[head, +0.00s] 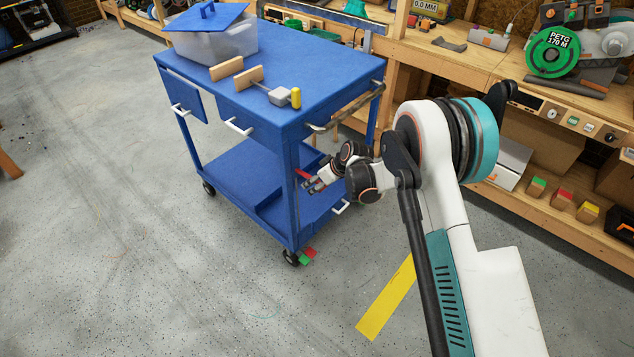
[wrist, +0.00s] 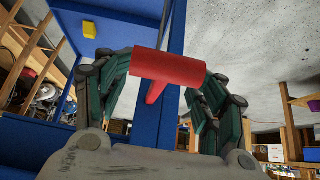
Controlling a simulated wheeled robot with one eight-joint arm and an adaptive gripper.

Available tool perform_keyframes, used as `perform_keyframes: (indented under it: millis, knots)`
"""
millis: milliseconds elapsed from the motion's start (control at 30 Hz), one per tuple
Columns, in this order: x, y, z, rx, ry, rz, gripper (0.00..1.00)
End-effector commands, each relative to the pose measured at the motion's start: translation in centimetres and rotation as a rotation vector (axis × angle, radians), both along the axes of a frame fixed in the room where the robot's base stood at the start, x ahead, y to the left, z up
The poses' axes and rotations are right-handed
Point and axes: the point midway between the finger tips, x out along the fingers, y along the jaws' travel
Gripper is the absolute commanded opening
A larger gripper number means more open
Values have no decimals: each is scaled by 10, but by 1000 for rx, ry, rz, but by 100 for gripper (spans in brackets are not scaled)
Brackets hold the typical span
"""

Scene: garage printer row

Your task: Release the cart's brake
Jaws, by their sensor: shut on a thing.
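The blue cart (head: 215,180) stands upright on casters in the middle of the head view. A red lever (head: 302,174) with a round grip sits at its near corner post, below the top. In the wrist view the red lever (wrist: 168,68) lies crosswise between the fingers, its stem running down beside the blue post (wrist: 170,30). My gripper (head: 314,184) is at that post, small and partly hidden by my wrist in the head view. In the wrist view my gripper (wrist: 168,80) is shut on the red lever. A red and green piece (head: 307,256) shows at the caster below.
A lidded clear bin (head: 225,42), wooden blocks (head: 227,68) and a grey tool with a yellow end (head: 296,98) are on the cart top. A wooden workbench (head: 470,55) stands behind. Yellow tape (head: 386,300) marks the floor. The floor at left is clear.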

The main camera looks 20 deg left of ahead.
Motion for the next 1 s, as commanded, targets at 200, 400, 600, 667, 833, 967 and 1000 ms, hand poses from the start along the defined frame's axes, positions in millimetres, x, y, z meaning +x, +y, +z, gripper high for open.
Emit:
perform_keyframes:
  millis: [200,400,600,667,833,967,1000]
  knots:
    - [2,5,19,-168,69,1,16]
    - [4,9,29,-285,118,0,16]
    - [6,11,35,-280,116,-2,15]
    - [6,12,36,-279,115,-2,15]
    - [6,13,38,-278,115,-2,15]
    - [7,13,38,-278,115,-2,14]
    - [7,13,38,-277,115,-2,14]
